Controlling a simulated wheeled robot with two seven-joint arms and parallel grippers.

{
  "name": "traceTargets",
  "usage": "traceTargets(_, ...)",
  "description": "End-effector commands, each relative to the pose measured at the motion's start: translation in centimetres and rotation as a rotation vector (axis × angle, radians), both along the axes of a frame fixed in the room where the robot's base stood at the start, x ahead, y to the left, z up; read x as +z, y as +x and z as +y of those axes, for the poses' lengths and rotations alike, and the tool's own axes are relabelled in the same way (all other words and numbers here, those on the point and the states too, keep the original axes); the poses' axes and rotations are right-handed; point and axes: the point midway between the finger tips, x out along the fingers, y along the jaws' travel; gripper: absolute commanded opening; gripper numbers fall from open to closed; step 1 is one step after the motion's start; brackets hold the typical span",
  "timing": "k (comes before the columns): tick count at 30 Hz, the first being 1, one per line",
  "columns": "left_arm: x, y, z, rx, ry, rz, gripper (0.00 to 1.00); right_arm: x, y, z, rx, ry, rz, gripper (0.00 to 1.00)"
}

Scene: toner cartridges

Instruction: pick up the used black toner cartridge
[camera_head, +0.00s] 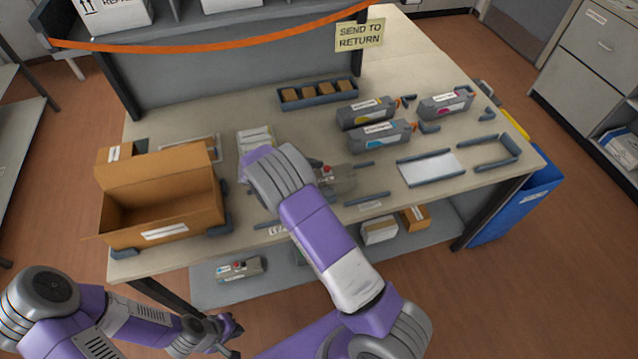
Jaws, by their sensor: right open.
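A grey cartridge with a red spot (338,180) lies on the table just right of my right arm, which partly hides it. A similar grey one with a red spot and a pale label (240,268) lies on the lower shelf. I cannot tell from the labels which is the used black one. My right gripper (315,163) is mostly hidden behind my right wrist, near the table cartridge; a small dark part shows, open, with no grasp visible. My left gripper (228,328) is low in front of the table, away from both cartridges; its jaws are too small to judge.
Cartridges with yellow (366,113), cyan (380,133) and magenta (445,104) marks stand at the back right. An open cardboard box (165,212) stands on the left. A tray of brown blocks (318,101) is at the back. A blue bin (515,210) stands right.

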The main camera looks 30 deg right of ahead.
Motion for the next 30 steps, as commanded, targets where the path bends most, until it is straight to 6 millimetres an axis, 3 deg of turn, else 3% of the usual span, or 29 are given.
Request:
traceTargets(2, 0.0, 0.0, 0.0, 0.000, 0.000, 0.000, 0.00, 0.0, 0.0, 0.0, 0.000, 0.000, 0.000, 0.96)
traceTargets(15, 0.0, 0.0, 0.0, 0.000, 0.000, 0.000, 0.00, 0.0, 0.0, 0.0, 0.000, 0.000, 0.000, 0.29)
traceTargets(23, 0.0, 0.0, 0.0, 0.000, 0.000, 0.000, 0.00, 0.3, 0.1, 0.0, 0.000, -0.001, -0.002, 0.28)
traceTargets(30, 0.4, 0.0, 0.0, 0.000, 0.000, 0.000, 0.00, 4.1, 0.1, 0.1, 0.001, -0.002, -0.007, 0.28)
